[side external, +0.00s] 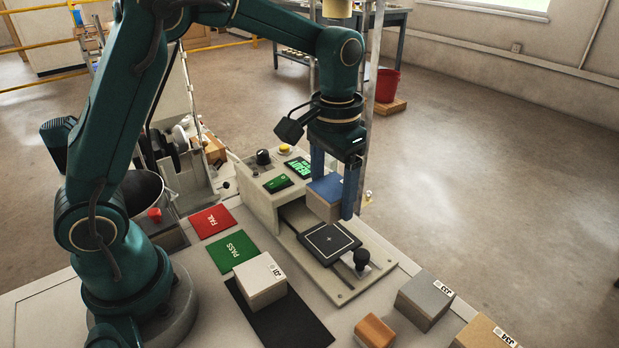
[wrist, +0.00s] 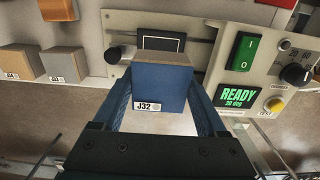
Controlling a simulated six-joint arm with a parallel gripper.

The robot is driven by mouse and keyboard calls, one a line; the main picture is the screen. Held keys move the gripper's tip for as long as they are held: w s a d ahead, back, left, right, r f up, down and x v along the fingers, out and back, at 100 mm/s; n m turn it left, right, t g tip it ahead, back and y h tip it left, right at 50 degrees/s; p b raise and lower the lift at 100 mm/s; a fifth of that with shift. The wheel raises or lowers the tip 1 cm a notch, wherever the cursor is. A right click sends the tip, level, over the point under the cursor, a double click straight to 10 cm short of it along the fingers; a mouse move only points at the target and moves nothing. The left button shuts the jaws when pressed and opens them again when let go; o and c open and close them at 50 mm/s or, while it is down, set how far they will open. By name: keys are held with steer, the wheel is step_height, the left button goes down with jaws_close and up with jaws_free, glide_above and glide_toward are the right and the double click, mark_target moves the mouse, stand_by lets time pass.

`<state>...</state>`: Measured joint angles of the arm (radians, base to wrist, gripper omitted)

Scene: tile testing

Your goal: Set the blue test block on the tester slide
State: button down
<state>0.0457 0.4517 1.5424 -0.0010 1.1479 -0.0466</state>
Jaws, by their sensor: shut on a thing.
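My gripper (side external: 334,190) has blue fingers and is shut on the blue test block (side external: 322,205), which has a blue top, tan sides and a label reading J32 in the wrist view (wrist: 160,88). The block looks level between the fingers. The tester slide (side external: 318,248) carries a black square pad with a white outline and small cross. In the side view the held block appears just behind this pad, toward the tester housing. The pad also shows beyond the block in the wrist view (wrist: 160,43), partly hidden by it. The gap beneath the block cannot be judged.
The tester (side external: 270,195) shows a green READY screen (wrist: 238,96). A black knob (side external: 362,258) stands beside the pad. A white block (side external: 260,282) sits on a black mat; grey (side external: 424,300), orange (side external: 374,331) and tan (side external: 484,335) blocks are nearer. Red FAIL and green PASS plates lie left.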

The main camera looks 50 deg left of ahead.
mark_target(329, 239)
steer(key=shift+s+f, duration=0.1)
steer(key=shift+f, duration=3.15)
steer(key=shift+f, duration=0.3)
jaws_free()
steer(key=shift+r, duration=0.1)
steer(key=shift+r, duration=2.9)
